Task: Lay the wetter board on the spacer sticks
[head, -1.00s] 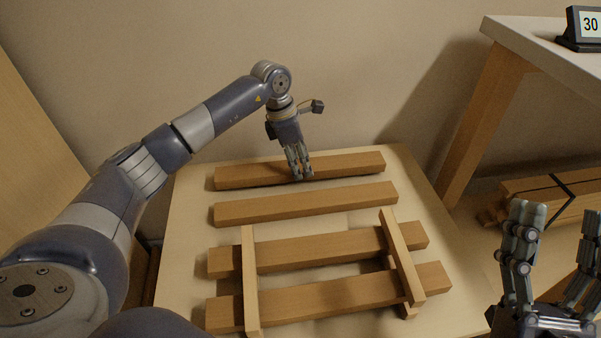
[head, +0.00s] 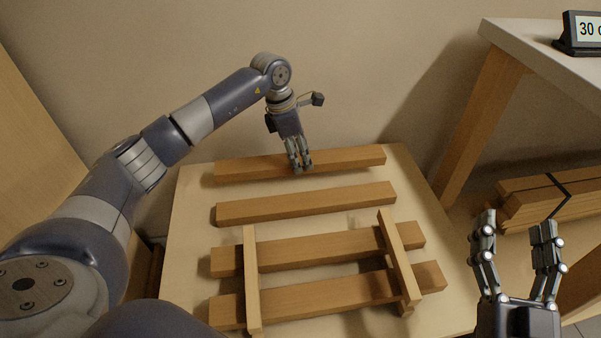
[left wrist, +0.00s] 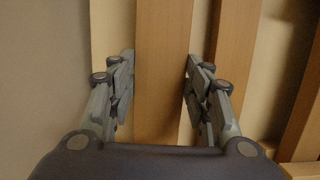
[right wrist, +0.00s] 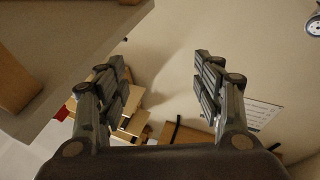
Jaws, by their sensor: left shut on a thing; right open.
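Several wooden boards lie side by side on a pale table top. My left gripper (head: 301,167) is shut on the farthest board (head: 350,160), near its middle; in the left wrist view the fingers flank this board (left wrist: 163,70). A second loose board (head: 310,204) lies nearer. Two more boards (head: 320,248) (head: 325,295) lie at the front. Two thin spacer sticks, left (head: 252,285) and right (head: 400,262), lie across these two front boards. My right gripper (head: 515,255) is open and empty, off the table's right side. I cannot tell which board is wetter.
A pale bench (head: 530,50) at the upper right carries a small display (head: 585,32) reading about "30", cut off by the frame. A strapped stack of wood (head: 545,203) lies below it. The bench leg (head: 480,125) stands right of the table top (head: 185,215).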

